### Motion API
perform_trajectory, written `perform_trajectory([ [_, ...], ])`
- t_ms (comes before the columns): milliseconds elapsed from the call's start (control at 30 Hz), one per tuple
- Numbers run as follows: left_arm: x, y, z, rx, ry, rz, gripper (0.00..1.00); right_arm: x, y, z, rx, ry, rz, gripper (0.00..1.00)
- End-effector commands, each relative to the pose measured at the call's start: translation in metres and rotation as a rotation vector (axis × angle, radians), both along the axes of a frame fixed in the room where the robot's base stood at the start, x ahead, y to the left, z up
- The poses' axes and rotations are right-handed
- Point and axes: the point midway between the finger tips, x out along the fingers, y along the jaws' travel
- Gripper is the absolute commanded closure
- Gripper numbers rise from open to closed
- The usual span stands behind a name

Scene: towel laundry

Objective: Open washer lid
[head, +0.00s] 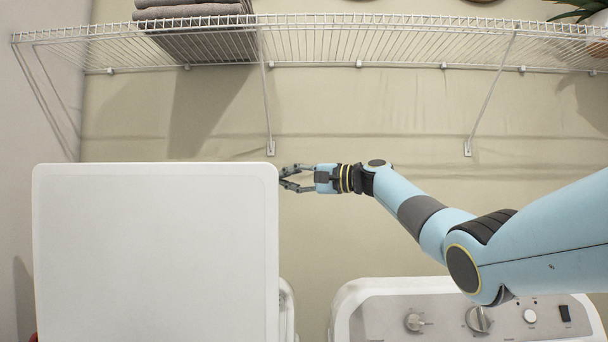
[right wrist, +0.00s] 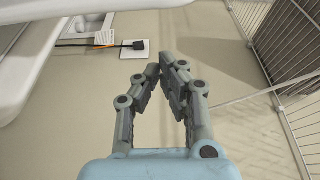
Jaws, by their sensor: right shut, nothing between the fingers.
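The washer lid (head: 155,250) is a large flat white panel with rounded corners at the lower left of the head view. It stands raised, its broad face toward me. It hides most of the machine behind it; a strip of white body (head: 287,312) shows at its right edge. My right gripper (head: 284,178) is shut and empty just beside the lid's upper right edge, pointing left. I cannot tell if it touches the lid. In the right wrist view the fingertips (right wrist: 166,72) converge in front of the wall, with white machine parts at upper left. My left gripper is not in view.
A second white machine with a knobbed control panel (head: 455,318) stands at the lower right. A white wire shelf (head: 340,40) with folded grey towels (head: 200,35) and a plant (head: 580,10) spans the wall above. A wall outlet (right wrist: 135,48) with a plugged cord shows beside the fingers.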

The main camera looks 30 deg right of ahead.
Motion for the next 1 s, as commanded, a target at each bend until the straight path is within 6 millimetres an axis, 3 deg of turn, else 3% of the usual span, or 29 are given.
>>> perform_trajectory([
  [100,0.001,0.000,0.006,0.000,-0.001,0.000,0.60,0.014,0.012,0.003,0.003,0.000,0.002,1.00],
  [533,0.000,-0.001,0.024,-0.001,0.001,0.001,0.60,-0.016,0.030,-0.001,-0.003,0.000,0.000,1.00],
  [1000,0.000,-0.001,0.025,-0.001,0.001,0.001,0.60,-0.020,0.033,-0.002,-0.002,-0.001,0.000,1.00],
])
